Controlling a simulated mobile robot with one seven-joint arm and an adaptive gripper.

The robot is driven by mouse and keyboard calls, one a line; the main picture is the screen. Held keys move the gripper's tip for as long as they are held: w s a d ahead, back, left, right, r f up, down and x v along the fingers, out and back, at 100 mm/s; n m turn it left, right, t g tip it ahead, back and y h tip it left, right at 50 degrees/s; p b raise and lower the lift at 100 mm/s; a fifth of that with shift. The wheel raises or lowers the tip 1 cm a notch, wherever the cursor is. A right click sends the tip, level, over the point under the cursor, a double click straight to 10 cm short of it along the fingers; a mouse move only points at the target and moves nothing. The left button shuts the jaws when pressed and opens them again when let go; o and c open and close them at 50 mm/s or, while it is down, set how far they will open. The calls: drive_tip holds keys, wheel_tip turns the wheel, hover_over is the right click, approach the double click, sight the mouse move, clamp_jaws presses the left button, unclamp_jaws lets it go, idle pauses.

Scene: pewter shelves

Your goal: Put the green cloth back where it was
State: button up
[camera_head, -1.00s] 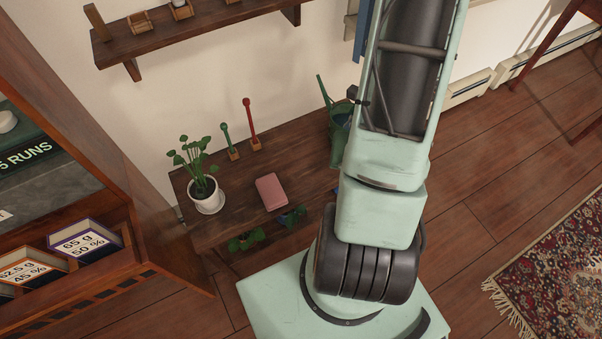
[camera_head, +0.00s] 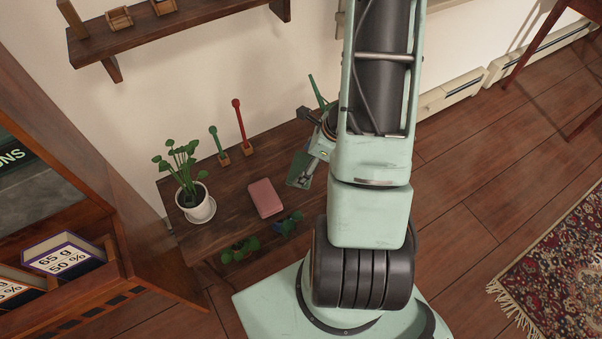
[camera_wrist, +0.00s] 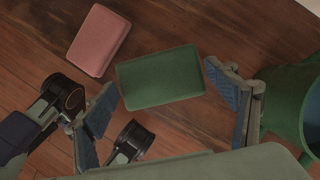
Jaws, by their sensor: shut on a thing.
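The green cloth (camera_wrist: 160,77) is a flat, folded rectangle. In the wrist view it sits between the two fingertips of my gripper (camera_wrist: 161,84), which touch its short left and right edges. In the head view the cloth (camera_head: 298,172) shows below my gripper (camera_head: 307,172), left of my arm, over the right part of the dark wooden bench (camera_head: 232,186). I cannot tell whether the cloth touches the wood. A pink cloth (camera_head: 265,198) lies flat on the bench to its left, and also shows in the wrist view (camera_wrist: 98,40).
A potted plant (camera_head: 202,211) stands at the bench's left end. Green (camera_head: 219,146) and red (camera_head: 240,127) upright tools stand at the back. A green watering can (camera_wrist: 292,98) stands close right of my gripper. Bare wood lies around the pink cloth.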

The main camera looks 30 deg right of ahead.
sight(304, 167)
drive_tip(key=shift+w+a+f, duration=0.1)
drive_tip(key=shift+a+f, duration=0.1)
drive_tip(key=shift+f, duration=0.15)
drive_tip(key=shift+w+a+f+b, duration=0.15)
drive_tip(key=shift+f+b, duration=0.3)
drive_tip(key=shift+f, duration=0.45)
drive_tip(key=shift+s+a+f+b, duration=0.1)
drive_tip(key=shift+f+b, duration=0.35)
drive_tip(key=shift+f, duration=0.4)
drive_tip(key=shift+f, duration=0.15)
drive_tip(key=o, duration=1)
drive_tip(key=p+v, duration=0.5)
drive_tip(key=v, duration=0.7)
